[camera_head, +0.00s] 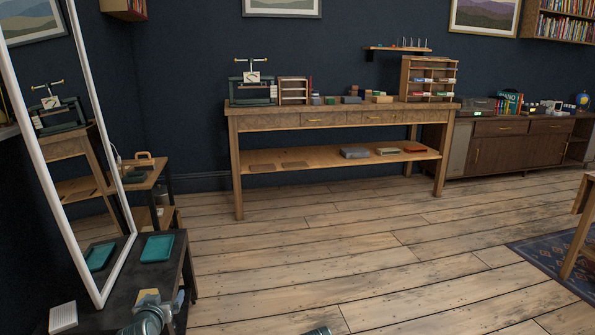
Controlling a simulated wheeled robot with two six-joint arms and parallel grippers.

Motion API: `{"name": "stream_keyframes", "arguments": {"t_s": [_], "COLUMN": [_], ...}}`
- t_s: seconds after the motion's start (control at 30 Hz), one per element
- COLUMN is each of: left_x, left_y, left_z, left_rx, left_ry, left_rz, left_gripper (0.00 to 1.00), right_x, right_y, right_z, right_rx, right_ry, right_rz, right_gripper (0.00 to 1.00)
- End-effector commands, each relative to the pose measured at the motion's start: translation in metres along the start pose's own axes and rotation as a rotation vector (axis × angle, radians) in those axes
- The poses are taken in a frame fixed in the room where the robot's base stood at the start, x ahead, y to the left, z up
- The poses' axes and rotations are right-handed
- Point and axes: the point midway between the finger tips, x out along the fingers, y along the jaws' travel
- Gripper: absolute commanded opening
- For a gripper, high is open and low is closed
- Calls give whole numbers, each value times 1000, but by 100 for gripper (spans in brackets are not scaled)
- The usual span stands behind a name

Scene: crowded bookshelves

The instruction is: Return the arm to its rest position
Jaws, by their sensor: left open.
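My left gripper (154,313) is at the bottom left, low over the dark side table (125,278), partly cut off by the frame's lower edge. It is open, and I see nothing held in it. A small dark rounded piece shows at the bottom edge near the middle; I cannot tell which part of my body it is. I cannot make out my right gripper.
A teal tray (157,248) and a white block (63,317) lie on the side table. A tall white-framed mirror (128,245) leans there, close to the gripper. A long wooden workbench (340,112) stands at the back wall. The plank floor (370,240) is clear.

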Motion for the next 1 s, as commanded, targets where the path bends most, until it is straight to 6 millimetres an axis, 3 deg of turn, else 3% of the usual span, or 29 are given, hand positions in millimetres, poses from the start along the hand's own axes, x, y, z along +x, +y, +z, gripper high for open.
{"name": "stream_keyframes", "arguments": {"t_s": [0.03, 0.1, 0.4, 1.0], "left_x": [-4, -5, -12, -14], "left_y": [0, -1, -2, -3], "left_z": [-13, -22, -52, -62], "left_rx": [0, 0, 0, 0], "left_ry": [0, 0, 0, 0], "left_rz": [0, 0, 0, 0], "left_gripper": [100, 100, 100, 100], "right_x": [-13, -22, -52, -62], "right_y": [1, 2, 5, 6], "right_z": [1, 1, 3, 4], "right_rx": [0, 0, 0, 0], "right_ry": [0, 0, -1, -1], "right_rz": [0, 0, 0, 0], "right_gripper": [100, 100, 100, 100]}}
